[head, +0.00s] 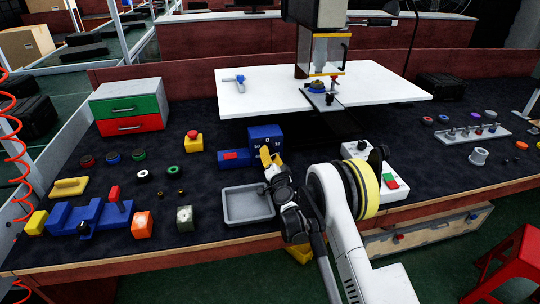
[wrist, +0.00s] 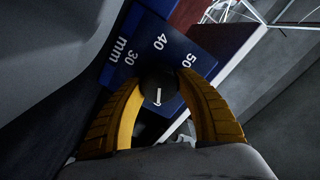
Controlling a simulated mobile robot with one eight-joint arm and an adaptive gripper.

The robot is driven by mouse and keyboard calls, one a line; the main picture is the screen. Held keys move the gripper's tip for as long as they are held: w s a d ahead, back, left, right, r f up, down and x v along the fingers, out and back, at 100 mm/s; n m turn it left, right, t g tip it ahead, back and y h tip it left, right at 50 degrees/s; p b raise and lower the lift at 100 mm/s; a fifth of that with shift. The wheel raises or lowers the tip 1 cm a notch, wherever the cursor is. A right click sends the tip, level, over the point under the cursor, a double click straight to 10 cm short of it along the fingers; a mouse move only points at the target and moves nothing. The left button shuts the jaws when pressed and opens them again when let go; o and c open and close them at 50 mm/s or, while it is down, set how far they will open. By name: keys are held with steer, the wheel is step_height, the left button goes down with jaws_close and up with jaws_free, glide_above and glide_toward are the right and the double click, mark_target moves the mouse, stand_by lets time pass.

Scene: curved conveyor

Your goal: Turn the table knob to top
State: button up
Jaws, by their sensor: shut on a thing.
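A blue block (head: 263,133) with a white number scale stands mid-table in the head view. In the wrist view its face (wrist: 176,52) shows 30, 40, 50 and "mm". A round black knob (wrist: 158,86) with a short white pointer mark sits in front of this face. My gripper (head: 266,157) reaches the block's front in the head view and hides the knob there. In the wrist view the yellow fingers of my gripper (wrist: 161,80) are shut on the knob from both sides. The mark's exact heading against the scale is hard to tell.
A grey tray (head: 232,221) lies just in front of the block. A white control box (head: 397,190) stands to the right, beyond my arm. A white raised tabletop (head: 260,98) is behind. A red-buttoned yellow box (head: 193,141) is to the left.

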stand_by(0.3)
steer(key=o, duration=1.2)
steer(key=v, duration=0.7)
steer(key=shift+s+d, duration=0.15)
steer(key=shift+s, duration=0.1)
